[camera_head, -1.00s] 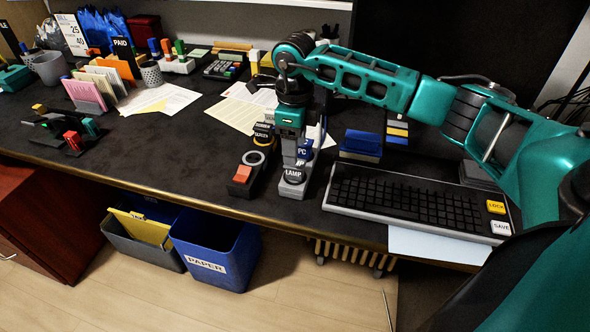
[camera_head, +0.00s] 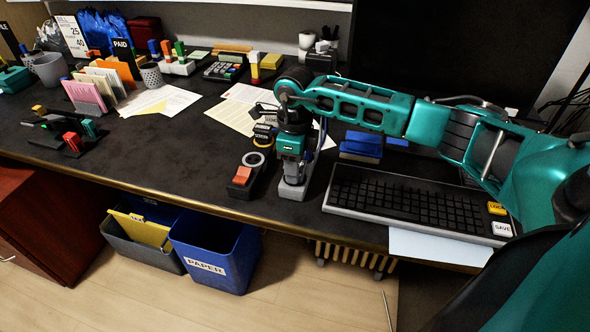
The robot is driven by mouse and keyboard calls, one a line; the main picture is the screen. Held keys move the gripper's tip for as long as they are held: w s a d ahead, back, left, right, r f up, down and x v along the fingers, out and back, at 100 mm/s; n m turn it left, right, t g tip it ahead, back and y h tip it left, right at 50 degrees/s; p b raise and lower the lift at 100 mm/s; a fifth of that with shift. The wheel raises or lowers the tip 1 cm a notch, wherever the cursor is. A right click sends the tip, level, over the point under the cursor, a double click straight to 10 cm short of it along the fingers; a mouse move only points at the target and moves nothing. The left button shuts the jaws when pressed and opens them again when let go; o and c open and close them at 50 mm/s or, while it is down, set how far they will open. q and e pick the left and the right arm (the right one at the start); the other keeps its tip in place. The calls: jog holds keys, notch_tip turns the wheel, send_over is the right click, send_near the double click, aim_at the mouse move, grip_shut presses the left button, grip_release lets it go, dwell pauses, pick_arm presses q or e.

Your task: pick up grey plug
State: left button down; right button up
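My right gripper (camera_head: 291,172) points down over the grey power strip (camera_head: 290,194) near the desk's front edge. The grey plug, labelled LAMP a second ago, is now mostly hidden by the gripper. I cannot tell whether the fingers are around it or touching it, nor whether they are open or shut. A little blue of the PC plug (camera_head: 309,155) shows just behind the gripper. My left gripper is not in view.
A dark strip with a red switch (camera_head: 241,175) and a ring lies close left of the gripper. A keyboard (camera_head: 410,203) stands close right, with blue blocks (camera_head: 361,144) behind it. Open dark desk (camera_head: 170,160) lies further left. A blue paper bin (camera_head: 215,250) stands below.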

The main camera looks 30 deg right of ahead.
jog(key=c, duration=0.5)
jog(key=shift+o, duration=0.2)
jog(key=shift+r, duration=0.1)
